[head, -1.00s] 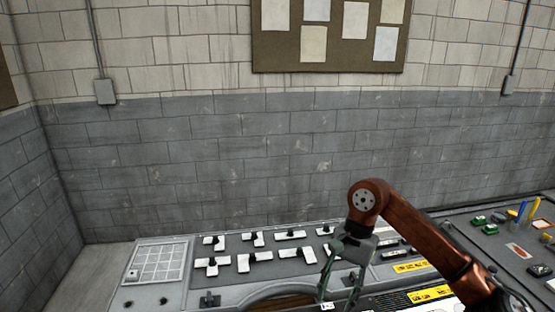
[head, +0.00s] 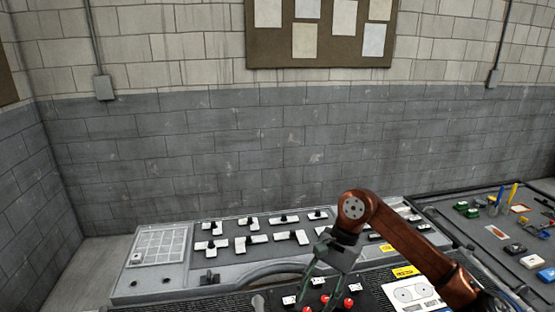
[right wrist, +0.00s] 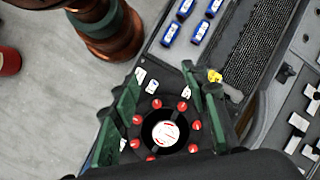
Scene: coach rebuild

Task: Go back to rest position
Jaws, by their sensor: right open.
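My right gripper (head: 320,282) hangs from a copper-coloured arm in the head view, pointing down above the front of a grey console (head: 140,285). In the right wrist view its two green fingers (right wrist: 165,85) stand wide apart, with nothing held between them. Behind them lies a dark control panel with a round dial (right wrist: 166,132) ringed by several red knobs. Red knobs (head: 318,300) also show below the fingers in the head view. I cannot tell whether the fingertips touch the panel. My left gripper is not in view.
Rows of white switches (head: 255,239) cover the console top. To the right, a dark table (head: 480,235) carries small coloured parts and pens. A block wall (head: 180,150) with a pinboard (head: 350,48) stands behind. Blue blocks (right wrist: 187,12) show in the right wrist view.

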